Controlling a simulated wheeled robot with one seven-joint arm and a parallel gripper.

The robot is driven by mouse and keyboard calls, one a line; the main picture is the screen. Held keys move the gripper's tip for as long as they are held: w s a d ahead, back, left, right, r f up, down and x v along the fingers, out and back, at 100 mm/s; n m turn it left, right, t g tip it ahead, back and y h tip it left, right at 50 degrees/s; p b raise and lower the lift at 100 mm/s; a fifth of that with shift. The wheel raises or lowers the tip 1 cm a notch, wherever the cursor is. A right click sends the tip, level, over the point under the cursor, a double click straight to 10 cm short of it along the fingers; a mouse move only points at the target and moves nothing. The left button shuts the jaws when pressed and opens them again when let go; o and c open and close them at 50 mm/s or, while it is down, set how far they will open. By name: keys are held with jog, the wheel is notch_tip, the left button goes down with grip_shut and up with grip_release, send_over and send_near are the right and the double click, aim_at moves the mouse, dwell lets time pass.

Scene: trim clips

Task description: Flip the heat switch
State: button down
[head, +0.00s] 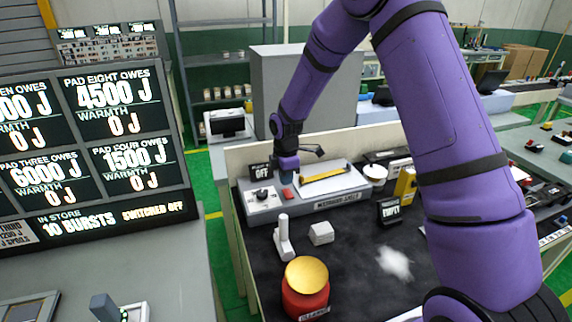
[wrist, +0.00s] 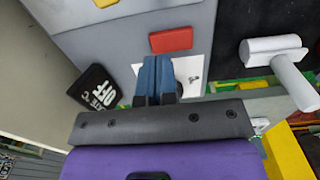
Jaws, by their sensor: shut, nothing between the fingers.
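The grey machine (head: 318,208) stands at the back of the dark bench, with a small white switch plate (head: 262,204) at its left end carrying small dark parts. In the wrist view, the white plate (wrist: 186,86) lies behind my fingers, which hide part of it; I cannot make out a switch lever there. A red block or button (head: 287,194) is beside the plate; it also shows in the wrist view (wrist: 171,39). A black sign reading OFF (head: 261,171) stands behind. My gripper (wrist: 155,62) is shut and empty, pointing down over the plate; contact cannot be told.
A white T-shaped handle (head: 284,240), a white block (head: 321,233) and a red pot with a yellow top (head: 306,288) stand in front of the machine. A black EMPTY sign (head: 389,211) is to the right. The scoreboard (head: 100,130) at left reads SWITCHED OFF.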

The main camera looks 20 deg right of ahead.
aim_at(287, 191)
jog(key=shift+f, duration=1.35)
jog(key=shift+f, duration=0.2)
jog(key=shift+s, duration=0.2)
jog(key=shift+s+r, duration=0.35)
jog(key=shift+s, duration=0.2)
